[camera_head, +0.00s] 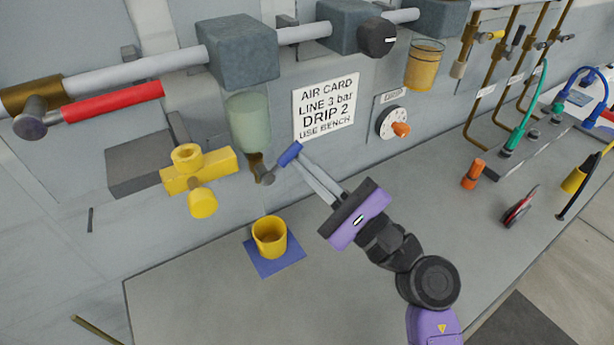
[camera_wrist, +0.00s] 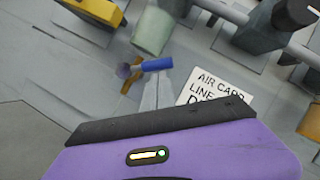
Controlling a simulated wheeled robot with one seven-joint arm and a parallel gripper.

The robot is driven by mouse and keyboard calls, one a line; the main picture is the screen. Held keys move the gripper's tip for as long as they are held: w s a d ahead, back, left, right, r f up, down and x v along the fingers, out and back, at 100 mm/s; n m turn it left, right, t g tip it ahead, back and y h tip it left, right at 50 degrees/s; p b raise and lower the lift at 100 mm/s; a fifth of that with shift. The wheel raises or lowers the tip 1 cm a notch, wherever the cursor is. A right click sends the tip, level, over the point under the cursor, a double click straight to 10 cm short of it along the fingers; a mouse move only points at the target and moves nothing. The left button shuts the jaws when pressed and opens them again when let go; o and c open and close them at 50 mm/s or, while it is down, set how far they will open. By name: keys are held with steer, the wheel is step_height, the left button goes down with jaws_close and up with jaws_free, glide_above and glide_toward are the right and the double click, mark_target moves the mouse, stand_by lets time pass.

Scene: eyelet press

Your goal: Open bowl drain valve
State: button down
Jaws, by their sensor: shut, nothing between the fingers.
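The pale green bowl (camera_head: 249,121) hangs under a grey block on the air line. A drain valve with a brass stem and a blue lever (camera_head: 289,154) sits at its bottom. The wrist view shows the bowl (camera_wrist: 153,31) and the blue lever (camera_wrist: 156,65), which sticks out to the right of the brass stem. My gripper (camera_head: 304,157) is shut, with its fingertips close beside the blue lever; in the wrist view the fingertips (camera_wrist: 160,77) are at the lever's underside. I cannot tell whether they touch it. Nothing is held.
A yellow cup (camera_head: 269,237) stands on a blue mat (camera_head: 285,264) on the bench below the bowl. A yellow valve (camera_head: 200,171) is left of the bowl. The air card (camera_head: 325,106) hangs at right, and a dial (camera_head: 387,124) is beyond it.

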steer(key=shift+s+a+r+n+g+h+b, duration=0.3)
steer(key=shift+a+r+n+g+b, duration=0.35)
steer(key=shift+n, duration=1.3)
steer(key=shift+s+a+r+n+g+h+b, duration=0.3)
steer(key=shift+r+n+g, duration=0.6)
steer(key=shift+n, duration=1.1)
steer(key=shift+s+a+r+n+g+h+b, duration=0.35)
steer(key=shift+r+n+g+b, duration=0.35)
steer(key=shift+n, duration=1.25)
